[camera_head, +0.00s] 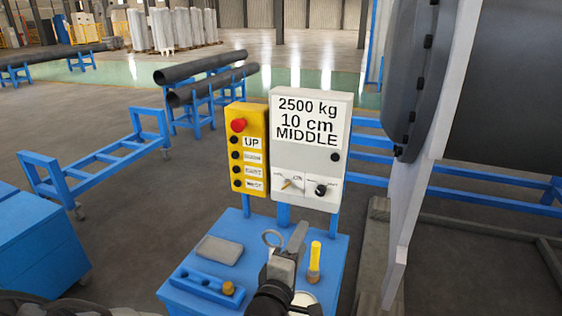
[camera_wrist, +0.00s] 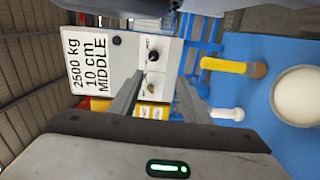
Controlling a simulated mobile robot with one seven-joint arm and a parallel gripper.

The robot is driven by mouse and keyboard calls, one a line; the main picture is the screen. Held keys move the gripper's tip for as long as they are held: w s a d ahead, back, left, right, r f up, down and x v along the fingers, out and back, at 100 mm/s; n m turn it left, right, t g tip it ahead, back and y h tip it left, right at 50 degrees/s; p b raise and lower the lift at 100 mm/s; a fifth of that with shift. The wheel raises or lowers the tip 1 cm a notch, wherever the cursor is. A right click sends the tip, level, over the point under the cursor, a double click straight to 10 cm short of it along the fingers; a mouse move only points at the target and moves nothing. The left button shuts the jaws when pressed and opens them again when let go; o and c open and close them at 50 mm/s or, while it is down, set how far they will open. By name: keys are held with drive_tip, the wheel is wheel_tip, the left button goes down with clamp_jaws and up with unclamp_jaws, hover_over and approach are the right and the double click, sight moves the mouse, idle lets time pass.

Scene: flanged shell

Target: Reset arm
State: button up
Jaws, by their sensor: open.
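My gripper (camera_head: 286,255) is over the blue table (camera_head: 331,246) in the head view, partly hiding its top. In the wrist view my gripper (camera_wrist: 158,84) has its two fingers apart with nothing between them. Beyond the fingers are the white control box (camera_head: 308,160), labelled 2500 kg, 10 cm, MIDDLE, and the yellow button box (camera_head: 250,150) with a red button. The white box also shows in the wrist view (camera_wrist: 123,62), turned sideways. Whether my gripper touches anything on the table cannot be told.
A large dark flanged shell (camera_head: 500,100) stands at right. Blue racks with dark pipes (camera_head: 200,66) are behind.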

wheel_tip(320, 180, down, 9)
drive_tip(key=s+a+m+g+y, duration=0.25)
drive_tip(key=m+g+y, duration=0.25)
drive_tip(key=m+g, duration=0.25)
drive_tip(key=s+a+r+m+g+y+p, duration=0.1)
drive_tip(key=s+a+r+m+g+y, duration=0.2)
drive_tip(key=r, duration=0.7)
drive_tip(key=s+d+r+m+h, duration=0.1)
drive_tip(key=s+d+r+m, duration=0.1)
drive_tip(key=s+d+r, duration=1.1)
drive_tip(key=shift+s+r+m+p, duration=0.4)
drive_tip(key=shift+s+r, duration=0.25)
drive_tip(key=shift+r, duration=0.3)
drive_tip(key=shift+a, duration=0.1)
